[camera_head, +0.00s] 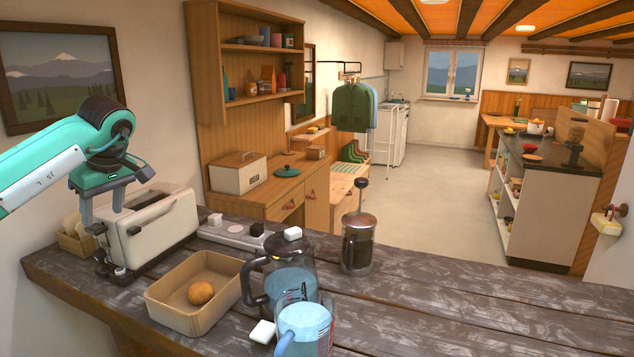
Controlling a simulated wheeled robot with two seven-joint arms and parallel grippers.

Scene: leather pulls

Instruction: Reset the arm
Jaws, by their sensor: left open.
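My left arm (40,165), teal and white with a dark joint, comes in from the left. My left gripper (103,212) points down with its grey fingers apart, over the left end of a cream toaster (165,228). Nothing shows between the fingers. I cannot tell whether a finger touches the toaster. My right gripper and right arm are out of view.
On the dark wooden counter (430,300) stand a tan tray (165,313) holding a round brown item (201,293), a glass kettle (290,275), a measuring jug (304,325) of blue liquid and a French press (358,243). The counter's right side is clear.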

